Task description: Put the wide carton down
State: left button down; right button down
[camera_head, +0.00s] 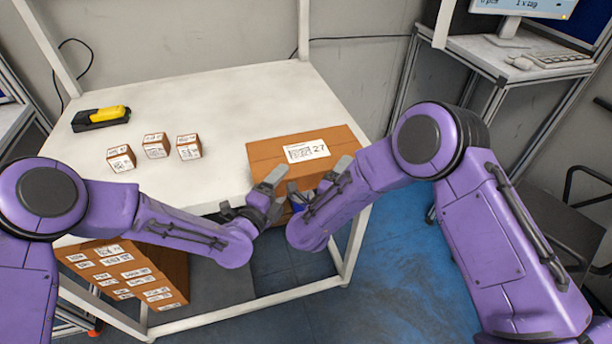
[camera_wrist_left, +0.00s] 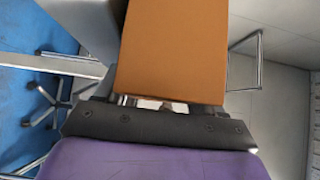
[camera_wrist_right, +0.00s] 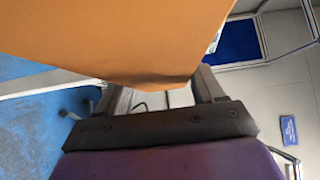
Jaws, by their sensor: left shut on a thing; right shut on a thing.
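The wide carton (camera_head: 262,152) is a brown box with a white label reading 27 on its top. It is at the right front of the white table (camera_head: 225,100), and I cannot tell whether its underside touches the tabletop. My left gripper (camera_head: 266,188) is shut on its near side, left of the middle. My right gripper (camera_head: 332,180) is shut on it further right. The carton fills the upper middle of the left wrist view (camera_wrist_left: 172,50) and the upper left of the right wrist view (camera_wrist_right: 120,35). Its lower front is partly hidden by my grippers.
Three small labelled boxes (camera_head: 156,146) stand on the table's left half. A yellow scanner (camera_head: 108,114) lies in a black holder behind them. A desk with a keyboard (camera_head: 558,60) stands at the right. The table's middle is clear.

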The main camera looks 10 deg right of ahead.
pick_arm(q)
jog(key=shift+f+b, duration=0.35)
jog(key=shift+f, duration=0.2)
pick_arm(e)
jog(key=shift+f, duration=0.55)
pick_arm(q)
jog(key=shift+c, duration=2.1)
grip_release()
jog(key=shift+w, duration=0.1)
pick_arm(e)
jog(key=shift+c, duration=2.1)
grip_release()
jog(key=shift+f, duration=0.1)
pick_arm(q)
jog(key=o, duration=0.3)
pick_arm(e)
jog(key=o, duration=0.3)
pick_arm(q)
jog(key=v, duration=1.2)
pick_arm(e)
jog(key=v, duration=1.2)
